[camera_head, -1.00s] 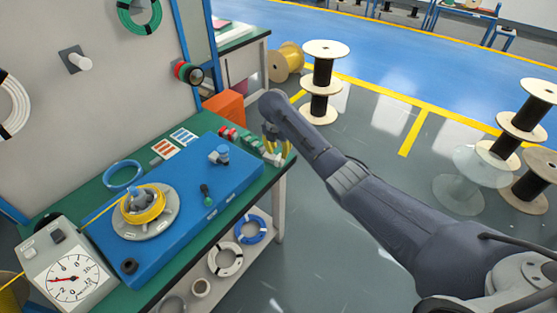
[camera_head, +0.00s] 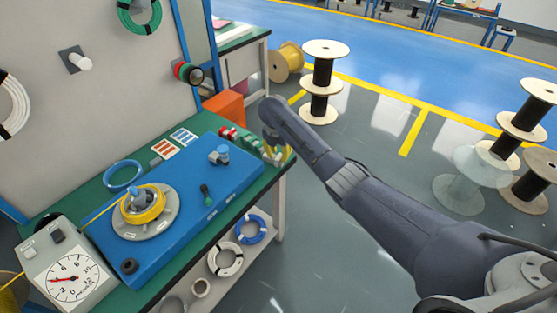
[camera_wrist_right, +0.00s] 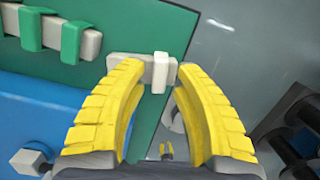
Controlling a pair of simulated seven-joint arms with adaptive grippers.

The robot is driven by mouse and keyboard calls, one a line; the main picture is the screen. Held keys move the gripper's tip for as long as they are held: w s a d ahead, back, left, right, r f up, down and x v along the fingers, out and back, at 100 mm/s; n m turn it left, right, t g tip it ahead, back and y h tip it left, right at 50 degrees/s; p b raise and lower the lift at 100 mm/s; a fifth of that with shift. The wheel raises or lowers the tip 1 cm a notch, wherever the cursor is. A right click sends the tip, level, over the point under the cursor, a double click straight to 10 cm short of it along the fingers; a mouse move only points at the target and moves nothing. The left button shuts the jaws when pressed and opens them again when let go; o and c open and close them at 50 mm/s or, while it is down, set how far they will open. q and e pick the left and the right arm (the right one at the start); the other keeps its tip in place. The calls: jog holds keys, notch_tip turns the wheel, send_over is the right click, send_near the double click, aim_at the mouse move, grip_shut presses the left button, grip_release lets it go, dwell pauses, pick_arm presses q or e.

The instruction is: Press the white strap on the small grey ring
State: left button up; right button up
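A white strap (camera_wrist_right: 160,72) sits across a pale grey bar (camera_wrist_right: 143,68) at the edge of the green table top. My right gripper (camera_wrist_right: 160,68) has its two yellow fingers apart over the bar, with the strap between the fingertips. I cannot tell whether a finger touches it. In the head view the right gripper (camera_head: 276,151) is at the table's right corner, partly hidden by my forearm. A small pale grey ring (camera_head: 201,287) lies on the lower shelf; I cannot tell if it is the task's ring. My left gripper is not in view.
Red straps (camera_head: 228,133) and green straps (camera_wrist_right: 72,42) sit along the same bar row. A blue panel (camera_head: 180,233) with a yellow coil (camera_head: 145,206) fills most of the table. A dial box (camera_head: 68,270) stands at the left. Open floor lies right of the table.

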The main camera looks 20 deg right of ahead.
jog(key=shift+f, duration=0.55)
jog(key=shift+o, duration=0.3)
jog(key=shift+r, duration=0.2)
grip_shut()
jog(key=shift+r, duration=0.1)
notch_tip(320, 180, up, 8)
dwell(1.2)
